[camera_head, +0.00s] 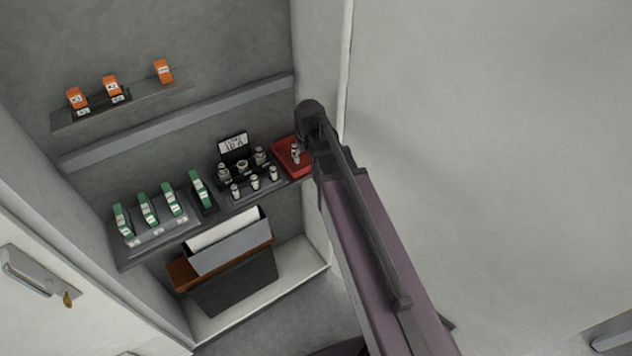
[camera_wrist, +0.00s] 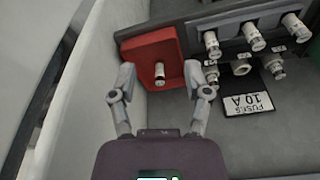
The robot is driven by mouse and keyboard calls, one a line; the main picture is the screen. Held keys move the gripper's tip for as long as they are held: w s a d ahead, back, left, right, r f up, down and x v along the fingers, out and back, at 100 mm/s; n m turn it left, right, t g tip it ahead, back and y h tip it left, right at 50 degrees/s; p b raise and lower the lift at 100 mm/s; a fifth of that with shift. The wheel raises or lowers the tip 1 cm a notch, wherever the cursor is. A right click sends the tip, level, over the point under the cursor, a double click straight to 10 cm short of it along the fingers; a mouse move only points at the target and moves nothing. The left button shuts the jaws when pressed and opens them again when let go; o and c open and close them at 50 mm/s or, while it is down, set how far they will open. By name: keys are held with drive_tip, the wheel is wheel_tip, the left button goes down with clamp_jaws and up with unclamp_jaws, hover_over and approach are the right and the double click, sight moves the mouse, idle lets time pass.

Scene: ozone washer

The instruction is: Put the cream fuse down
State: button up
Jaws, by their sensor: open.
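A cream fuse (camera_wrist: 160,74) stands in the red tray (camera_wrist: 136,50) in the wrist view. In the head view the fuse (camera_head: 295,152) and the red tray (camera_head: 284,160) show at the right end of the shelf, partly behind my arm. My gripper (camera_wrist: 160,80) is open, with one finger on either side of the fuse in the picture. I see a gap on both sides and no contact. The fingertips are hidden behind my arm in the head view.
A fuse rack (camera_head: 247,190) with several cream fuses stands left of the tray, with a "FUSES 10 A" label (camera_wrist: 248,101). Green modules (camera_head: 148,207) stand further left, and orange blocks (camera_head: 112,84) are on the upper shelf. The cabinet's side wall (camera_head: 318,60) is close beside the tray.

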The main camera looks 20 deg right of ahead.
drive_tip(key=s+g, duration=0.2)
drive_tip(key=s, duration=1.1)
drive_tip(key=shift+f+m, duration=0.2)
drive_tip(key=shift+m, duration=0.2)
idle(0.3)
drive_tip(key=shift+f, duration=0.1)
wheel_tip(320, 180, down, 3)
drive_tip(key=b, duration=0.3)
idle(0.5)
